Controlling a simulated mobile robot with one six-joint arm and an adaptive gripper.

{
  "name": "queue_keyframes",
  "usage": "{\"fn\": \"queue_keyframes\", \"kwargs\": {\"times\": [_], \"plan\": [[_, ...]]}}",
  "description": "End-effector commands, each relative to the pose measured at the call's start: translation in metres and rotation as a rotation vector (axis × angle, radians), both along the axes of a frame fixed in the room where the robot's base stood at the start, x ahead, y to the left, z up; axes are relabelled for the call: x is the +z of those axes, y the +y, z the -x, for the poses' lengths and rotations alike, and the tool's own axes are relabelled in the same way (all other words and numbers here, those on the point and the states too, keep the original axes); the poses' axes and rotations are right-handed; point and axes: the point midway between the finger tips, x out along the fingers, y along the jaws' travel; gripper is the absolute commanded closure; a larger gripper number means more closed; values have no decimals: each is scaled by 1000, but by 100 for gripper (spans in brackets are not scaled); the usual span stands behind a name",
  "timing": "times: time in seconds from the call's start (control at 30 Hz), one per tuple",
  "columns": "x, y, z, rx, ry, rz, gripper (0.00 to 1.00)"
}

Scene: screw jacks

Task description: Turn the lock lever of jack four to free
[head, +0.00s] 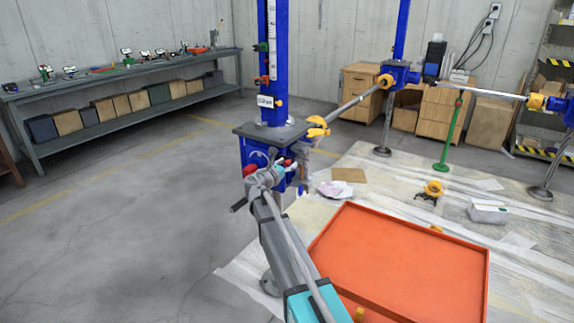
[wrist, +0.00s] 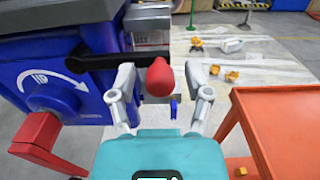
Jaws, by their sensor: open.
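A jack stands at the centre of the head view, with a blue column (head: 272,60) on a blue gearbox housing (head: 254,152). In the wrist view the housing (wrist: 85,100) fills the left and bears a curved white arrow. A black lever (wrist: 95,62) runs across to a red knob (wrist: 160,77). My gripper (wrist: 159,88) is open, with one finger on each side of the knob; contact cannot be told. In the head view my gripper (head: 263,178) is at the housing's front and hides part of it. The jack's number is not readable.
A red bar (wrist: 40,135) sticks out at the housing's lower left. Shafts (head: 355,102) link the jack to others behind. A grey workbench (head: 120,75) lines the left wall. The left floor is clear.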

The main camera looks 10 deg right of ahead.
Motion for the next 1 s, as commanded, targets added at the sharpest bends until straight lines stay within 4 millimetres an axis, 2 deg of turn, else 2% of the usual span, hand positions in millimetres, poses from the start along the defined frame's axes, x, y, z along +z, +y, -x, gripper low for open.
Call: {"fn": "queue_keyframes", "kwargs": {"times": [0.23,0.27,0.5,0.6,1.0], "plan": [[0,0,0,0,0,0,36],[0,0,0,0,0,0,39],[0,0,0,0,0,0,84],[0,0,0,0,0,0,100],[-1,-3,0,-4,-4,-4,100]]}}
